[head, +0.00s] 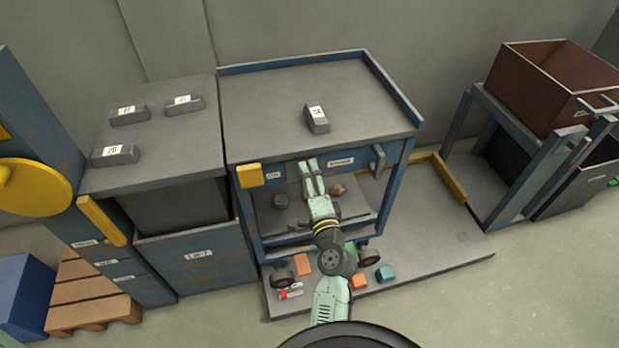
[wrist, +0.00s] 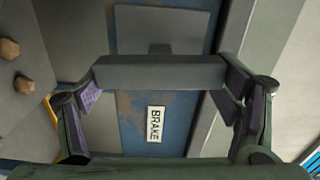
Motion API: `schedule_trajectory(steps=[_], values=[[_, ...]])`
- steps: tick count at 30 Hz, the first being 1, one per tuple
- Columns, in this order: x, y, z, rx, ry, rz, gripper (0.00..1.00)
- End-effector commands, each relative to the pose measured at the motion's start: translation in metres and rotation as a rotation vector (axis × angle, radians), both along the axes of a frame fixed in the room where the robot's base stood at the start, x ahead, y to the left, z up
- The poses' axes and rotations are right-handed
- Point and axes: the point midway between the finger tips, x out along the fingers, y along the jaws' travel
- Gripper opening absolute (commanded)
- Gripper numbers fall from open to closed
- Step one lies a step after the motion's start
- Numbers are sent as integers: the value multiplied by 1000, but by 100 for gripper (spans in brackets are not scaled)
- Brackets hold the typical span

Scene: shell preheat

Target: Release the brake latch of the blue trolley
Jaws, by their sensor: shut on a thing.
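The blue trolley (head: 408,150) stands mid-scene with a grey top. A BRAKE label (head: 340,162) is on its front panel, also readable in the wrist view (wrist: 155,124). My gripper (head: 311,166) is at that panel, just left of the label. In the wrist view my gripper (wrist: 163,84) is shut on a grey bar (wrist: 165,72), which I take for the brake latch. The bar's two ends meet the purple pads. In the head view my gripper hides the latch. A grey plate (wrist: 150,25) shows behind the bar.
A grey block (head: 316,118) lies on the trolley top. A yellow block (head: 249,175) and a grey handle (head: 377,160) are on its front. A grey-topped cabinet (head: 165,145) stands close on the left. Small orange blocks (head: 302,264) lie on the platform below.

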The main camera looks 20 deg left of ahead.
Motion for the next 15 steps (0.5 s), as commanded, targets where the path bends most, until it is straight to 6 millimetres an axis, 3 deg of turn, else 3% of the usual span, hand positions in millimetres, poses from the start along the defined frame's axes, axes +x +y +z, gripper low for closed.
schedule_trajectory(steps=[15], values=[[0,0,0,69,43,0,55]])
